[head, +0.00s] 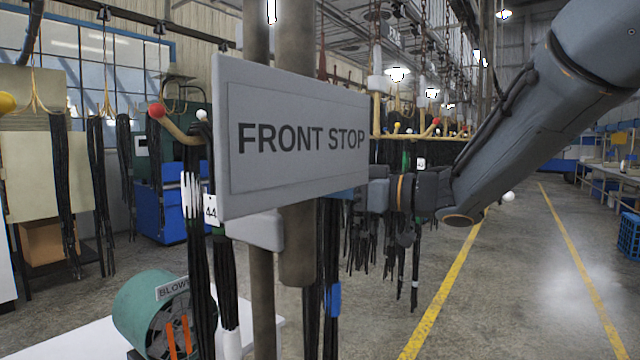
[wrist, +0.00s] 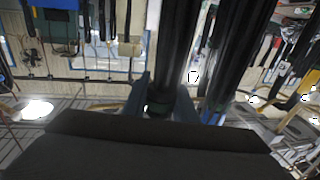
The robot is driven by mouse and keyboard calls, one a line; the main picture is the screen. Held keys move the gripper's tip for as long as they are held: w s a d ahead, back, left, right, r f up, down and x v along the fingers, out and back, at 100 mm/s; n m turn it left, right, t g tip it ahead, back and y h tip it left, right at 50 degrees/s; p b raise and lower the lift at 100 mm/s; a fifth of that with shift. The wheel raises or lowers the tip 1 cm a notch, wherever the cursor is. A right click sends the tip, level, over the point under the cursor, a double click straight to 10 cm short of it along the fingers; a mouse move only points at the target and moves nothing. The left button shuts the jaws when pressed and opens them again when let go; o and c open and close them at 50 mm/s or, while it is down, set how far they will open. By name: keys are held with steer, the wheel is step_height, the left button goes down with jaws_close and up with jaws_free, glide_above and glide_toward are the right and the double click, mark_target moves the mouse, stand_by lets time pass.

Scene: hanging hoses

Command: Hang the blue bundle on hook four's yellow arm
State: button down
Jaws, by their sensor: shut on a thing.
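The blue bundle (head: 333,300) is dark hoses with a blue band, hanging below the sign in the head view. Its upper part is mostly hidden behind the sign; a blue patch shows at the sign's right edge. My gripper (head: 378,195) is beside that patch, its tips partly covered. In the wrist view my gripper (wrist: 163,100) is shut around a dark hose, taken to be part of this bundle. A yellow-tipped arm (head: 397,127) shows behind the sign's right side. Another yellow ball (head: 6,103) is at the far left. I cannot tell which arm belongs to hook four.
A grey FRONT STOP sign (head: 295,137) on posts blocks the view before my gripper. A red-tipped hook arm (head: 170,125) stands left of it, above dark hoses with a tag that looks like 44 (head: 210,210). A green blower (head: 155,310) is lower left.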

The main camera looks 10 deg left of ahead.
steer(key=shift+w+a+f+b, duration=0.1)
steer(key=shift+a+f+b, duration=0.15)
steer(key=shift+f, duration=0.35)
steer(key=shift+w+a+f+b, duration=0.15)
steer(key=shift+f+b, duration=0.15)
steer(key=shift+f, duration=0.35)
steer(key=shift+a+f+b, duration=0.2)
steer(key=shift+f+b, duration=0.1)
steer(key=shift+f, duration=0.3)
steer(key=c, duration=1.5)
jaws_free()
steer(key=shift+o, duration=0.7)
steer(key=shift+f, duration=0.15)
steer(key=shift+d, duration=0.1)
